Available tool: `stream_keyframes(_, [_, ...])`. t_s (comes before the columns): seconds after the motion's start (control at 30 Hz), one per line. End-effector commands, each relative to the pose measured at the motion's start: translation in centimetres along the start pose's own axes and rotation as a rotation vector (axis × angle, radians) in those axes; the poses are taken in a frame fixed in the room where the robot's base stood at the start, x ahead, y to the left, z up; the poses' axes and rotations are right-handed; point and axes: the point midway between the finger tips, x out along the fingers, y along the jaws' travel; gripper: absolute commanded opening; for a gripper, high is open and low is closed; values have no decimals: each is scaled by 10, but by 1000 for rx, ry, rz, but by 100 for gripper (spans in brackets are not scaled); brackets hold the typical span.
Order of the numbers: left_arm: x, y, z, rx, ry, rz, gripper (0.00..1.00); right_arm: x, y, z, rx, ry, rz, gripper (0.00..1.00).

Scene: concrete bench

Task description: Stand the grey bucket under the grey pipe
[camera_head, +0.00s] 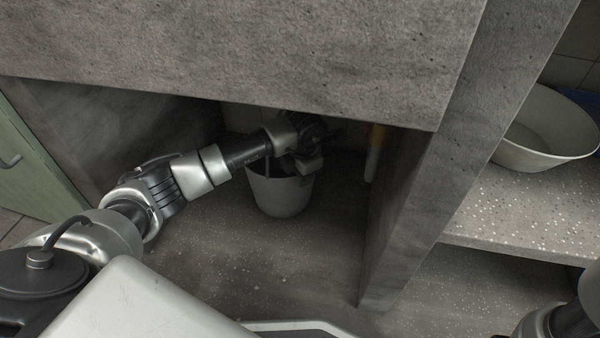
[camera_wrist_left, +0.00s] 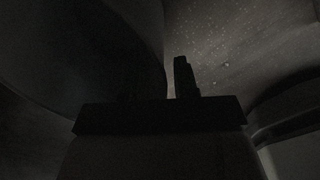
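The grey bucket (camera_head: 281,196) stands upright, or nearly so, in the recess under the concrete bench. My left gripper (camera_head: 305,163) is at the bucket's rim on its far right side, partly hidden by my own wrist. In the left wrist view, a dark curved surface (camera_wrist_left: 60,50) that looks like the bucket fills the left. One finger of the left gripper (camera_wrist_left: 160,80) stands out beside it; the other is lost in shadow, so its grip is unclear. I cannot make out the grey pipe for certain. My right gripper is out of view.
The bench front (camera_head: 260,50) hangs low over the recess. A concrete upright (camera_head: 425,190) bounds it on the right. A yellow and white object (camera_head: 375,153) stands by that upright. A pale basin (camera_head: 545,130) sits on a shelf at right. The recess floor before the bucket is clear.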

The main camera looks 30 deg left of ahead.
Motion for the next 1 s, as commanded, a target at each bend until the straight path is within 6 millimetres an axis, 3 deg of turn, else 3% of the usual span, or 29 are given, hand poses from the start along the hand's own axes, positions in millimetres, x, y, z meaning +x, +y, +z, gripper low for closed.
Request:
stream_keyframes(0.27, [-1,0,0,0,-1,0,29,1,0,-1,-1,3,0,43])
stream_keyframes(0.47, [-16,1,0,1,-1,1,29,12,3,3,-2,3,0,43])
stream_keyframes(1.0, [-114,1,0,1,-1,1,29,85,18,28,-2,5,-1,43])
